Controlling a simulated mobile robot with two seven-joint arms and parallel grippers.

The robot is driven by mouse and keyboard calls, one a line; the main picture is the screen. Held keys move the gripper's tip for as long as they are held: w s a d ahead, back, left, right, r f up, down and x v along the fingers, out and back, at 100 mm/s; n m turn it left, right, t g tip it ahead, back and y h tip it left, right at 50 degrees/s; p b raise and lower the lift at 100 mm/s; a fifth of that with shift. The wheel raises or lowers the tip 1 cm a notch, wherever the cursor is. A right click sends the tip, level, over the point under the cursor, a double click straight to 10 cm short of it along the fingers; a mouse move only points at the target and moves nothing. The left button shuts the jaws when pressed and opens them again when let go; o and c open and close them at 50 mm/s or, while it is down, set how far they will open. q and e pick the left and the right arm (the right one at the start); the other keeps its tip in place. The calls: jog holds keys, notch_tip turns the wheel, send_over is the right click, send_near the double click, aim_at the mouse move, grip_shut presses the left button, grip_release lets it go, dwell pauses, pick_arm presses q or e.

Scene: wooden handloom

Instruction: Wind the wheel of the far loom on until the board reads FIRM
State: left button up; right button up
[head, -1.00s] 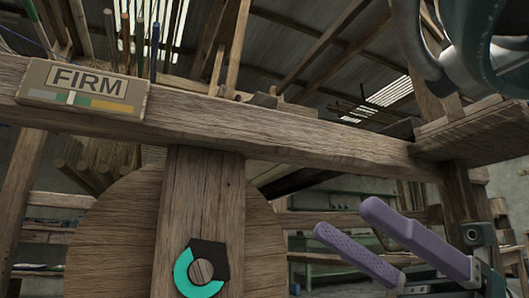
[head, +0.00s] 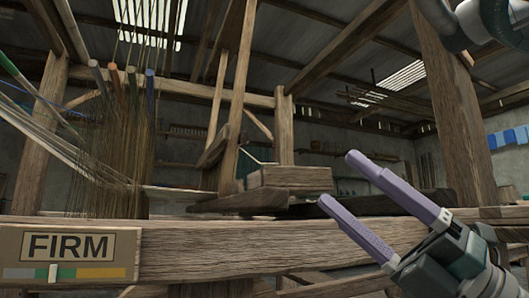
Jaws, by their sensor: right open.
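The board (head: 68,255) sits at the lower left on the front beam of the loom (head: 250,250). It reads FIRM, and the white marker on its coloured strip stands over the green part. The wheel is out of view below the beam. My right gripper (head: 337,180) is at the lower right, its two purple fingers apart with nothing between them. In the picture it overlaps the beam, well to the right of the board. My left gripper is not in view.
Warp threads (head: 110,150) hang and stretch at the left of the loom. A wooden block-like part (head: 290,178) lies behind the beam. A thick post (head: 452,90) leans at the right. The space around my right gripper looks free.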

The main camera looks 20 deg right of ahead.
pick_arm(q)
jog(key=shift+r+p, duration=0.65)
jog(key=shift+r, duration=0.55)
pick_arm(e)
jog(key=shift+w+d+r+m+t+h, duration=0.1)
jog(key=shift+w+r+m+t+h, duration=0.05)
jog(key=shift+r+m+t+h, duration=0.35)
jog(key=shift+w+d+r+m+t+h, duration=0.15)
jog(key=shift+r+m+t+h, duration=0.15)
jog(key=shift+r+m, duration=0.3)
